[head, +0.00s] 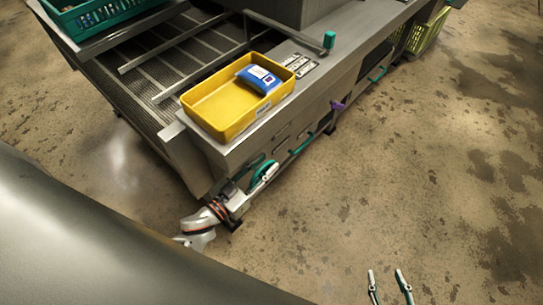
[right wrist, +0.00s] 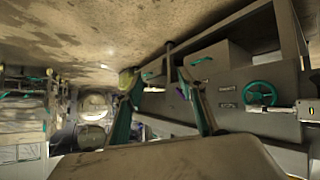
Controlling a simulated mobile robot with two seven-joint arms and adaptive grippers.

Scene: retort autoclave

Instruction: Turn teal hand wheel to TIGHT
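The teal hand wheel (head: 261,172) is on the side of the steel machine, below the yellow tray. It shows more fully in the right wrist view (right wrist: 261,92), as a spoked ring on the panel at the right. My left gripper (head: 262,178) is at the wheel, its pale finger overlapping the rim in the head view. In the right wrist view it comes in from the right at the wheel's lower edge. Whether its fingers grip the rim is too small to tell. My right gripper (head: 390,282) is open and empty above the floor, away from the machine.
A yellow tray (head: 212,122) with a blue pouch (head: 258,79) sits on the machine's edge. Teal bars (head: 302,144) and a purple knob (head: 337,105) stick out along the side. A green crate (head: 428,32) stands at the far end. The floor at the right is clear.

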